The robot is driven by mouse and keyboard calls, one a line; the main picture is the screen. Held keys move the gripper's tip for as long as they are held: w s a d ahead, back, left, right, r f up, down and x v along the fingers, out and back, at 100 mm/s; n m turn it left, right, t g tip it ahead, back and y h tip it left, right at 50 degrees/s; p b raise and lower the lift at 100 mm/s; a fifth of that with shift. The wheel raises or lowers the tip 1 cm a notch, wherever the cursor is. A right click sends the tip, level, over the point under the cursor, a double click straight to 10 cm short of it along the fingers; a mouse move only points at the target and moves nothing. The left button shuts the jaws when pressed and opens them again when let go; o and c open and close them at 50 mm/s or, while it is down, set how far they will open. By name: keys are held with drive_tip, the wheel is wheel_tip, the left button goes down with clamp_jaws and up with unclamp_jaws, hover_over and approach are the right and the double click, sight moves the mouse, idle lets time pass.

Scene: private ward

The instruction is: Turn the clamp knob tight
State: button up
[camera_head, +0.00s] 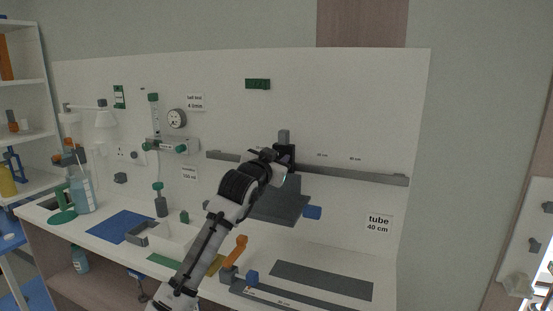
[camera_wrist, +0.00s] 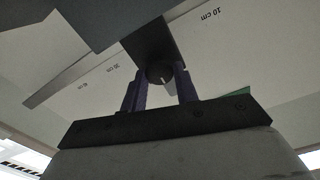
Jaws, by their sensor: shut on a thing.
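A dark clamp (camera_head: 285,150) sits on the long grey wall rail (camera_head: 345,172). In the head view my gripper (camera_head: 275,158) is at this clamp and hides most of its front, including the knob. In the wrist view my gripper (camera_wrist: 160,88) has its two purplish fingers on either side of a dark round clamp knob (camera_wrist: 160,73) with a small light mark. The fingers are shut on the knob. The dark clamp body (camera_wrist: 150,43) shows just beyond it. I cannot tell from these frames how tight the knob is.
The bench holds an orange lever (camera_head: 240,247), a dark flat mat (camera_head: 322,280) and a blue mat (camera_head: 122,227). A gauge (camera_head: 177,118) is on the back panel.

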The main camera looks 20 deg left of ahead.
drive_tip(key=shift+m, duration=0.3)
drive_tip(key=m+b, duration=0.1)
drive_tip(key=m, duration=0.1)
drive_tip(key=shift+f+m+b, duration=0.15)
drive_tip(key=shift+m+b, duration=0.15)
drive_tip(key=shift+b, duration=0.05)
drive_tip(key=m+b, duration=0.1)
drive_tip(key=m, duration=0.2)
drive_tip(key=shift+d+m, duration=0.15)
drive_tip(key=shift+m, duration=0.25)
drive_tip(key=m+b, duration=0.1)
drive_tip(key=m, duration=0.2)
drive_tip(key=shift+b, duration=0.4)
drive_tip(key=m+b, duration=0.1)
drive_tip(key=m, duration=0.3)
drive_tip(key=shift+f, duration=0.1)
drive_tip(key=shift+f+m+b, duration=0.1)
drive_tip(key=shift+m+b, duration=0.5)
drive_tip(key=shift+m, duration=4.4)
